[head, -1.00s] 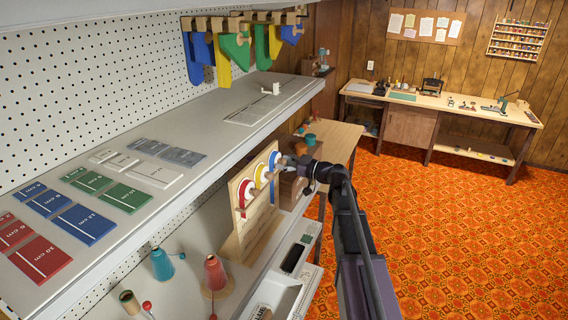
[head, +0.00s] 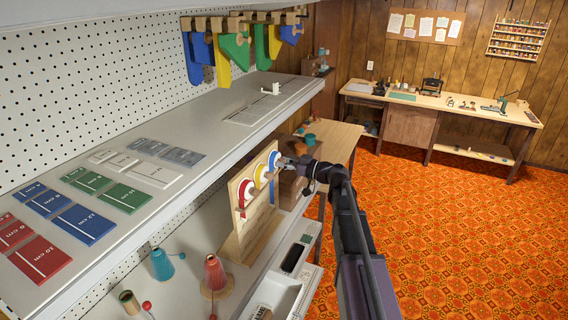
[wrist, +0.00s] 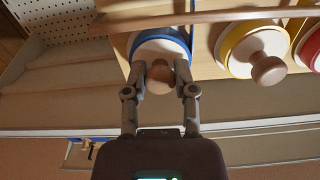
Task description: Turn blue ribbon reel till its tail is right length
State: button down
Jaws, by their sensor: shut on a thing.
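The blue ribbon reel (head: 274,160) is the farthest of three reels on an upright wooden stand (head: 240,238). In the wrist view, the blue reel (wrist: 182,38) has a pale face with a blue rim and a round wooden knob (wrist: 161,79). My gripper (wrist: 164,72) is shut on this knob, one finger on each side. In the head view my gripper (head: 289,163) reaches the reel from the right. A narrow blue strip hangs below the reel; its end and length are too small to tell.
The yellow reel (wrist: 243,50) and red reel (wrist: 312,48) sit beside the blue one, each with its own knob. A shelf with coloured length cards (head: 85,224) runs above at the left. Thread cones (head: 215,272) stand nearer on the lower surface. Orange floor to the right is clear.

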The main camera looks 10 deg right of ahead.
jog(key=m, duration=1.1)
jog(key=shift+m, duration=0.3)
jog(key=m, duration=0.5)
jog(key=shift+r+m, duration=0.1)
jog(key=shift+m, duration=0.2)
jog(key=m, duration=0.5)
jog(key=shift+m, duration=0.4)
jog(key=shift+c, duration=2)
grip_release()
jog(key=shift+a, duration=0.1)
jog(key=shift+s, duration=0.1)
